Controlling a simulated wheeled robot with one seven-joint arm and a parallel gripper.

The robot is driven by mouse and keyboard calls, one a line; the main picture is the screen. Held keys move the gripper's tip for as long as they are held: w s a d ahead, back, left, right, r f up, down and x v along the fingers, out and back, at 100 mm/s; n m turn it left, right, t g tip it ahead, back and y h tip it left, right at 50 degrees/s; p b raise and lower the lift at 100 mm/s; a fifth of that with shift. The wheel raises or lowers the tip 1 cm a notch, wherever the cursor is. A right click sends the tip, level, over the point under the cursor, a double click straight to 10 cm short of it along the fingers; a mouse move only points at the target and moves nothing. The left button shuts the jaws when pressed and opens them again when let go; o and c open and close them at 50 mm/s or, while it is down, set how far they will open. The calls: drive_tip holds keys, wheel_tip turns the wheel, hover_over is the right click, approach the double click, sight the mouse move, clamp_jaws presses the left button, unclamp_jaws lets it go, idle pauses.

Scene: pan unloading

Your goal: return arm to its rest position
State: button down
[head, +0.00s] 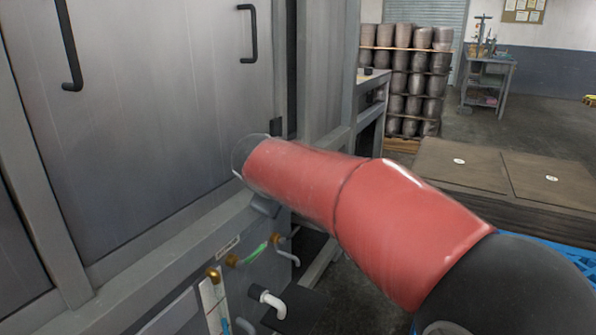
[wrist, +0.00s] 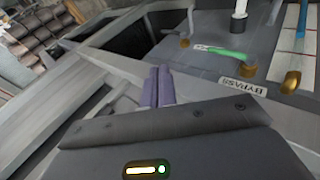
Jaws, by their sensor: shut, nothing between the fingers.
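My gripper (wrist: 157,87) shows in the wrist view, with its two narrow purplish fingers side by side and shut. Nothing is held between them. In the head view my red-sleeved arm reaches across the middle towards the grey machine (head: 160,100), and the fingers cannot be made out there. In the wrist view the fingers appear over the machine's grey frame, near a panel with a "BYPASS" label (wrist: 243,87). I cannot tell whether they touch the frame.
A green-handled valve (head: 256,251) and a white pipe elbow (head: 272,302) stick out from the machine's lower panel. Brown sheets (head: 470,165) lie stacked on the right, beside a blue pallet (head: 560,249). Grey-brown cylinders (head: 412,62) stand stacked behind. Open floor lies at the back right.

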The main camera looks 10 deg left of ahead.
drive_tip(key=s+d+f+m+g, duration=0.15)
drive_tip(key=s+d+m, duration=0.55)
drive_tip(key=s+d, duration=0.9)
drive_tip(key=s+d+f+m, duration=0.3)
drive_tip(key=s+d+f, duration=0.1)
drive_tip(key=s, duration=0.2)
drive_tip(key=s+d+f+m+g+y, duration=0.1)
drive_tip(key=s+d+f+m, duration=0.2)
drive_tip(key=s, duration=0.4)
drive_tip(key=shift+d+f, duration=0.5)
drive_tip(key=shift+d, duration=0.45)
drive_tip(key=shift+s+a+g, duration=0.1)
drive_tip(key=shift+g, duration=0.15)
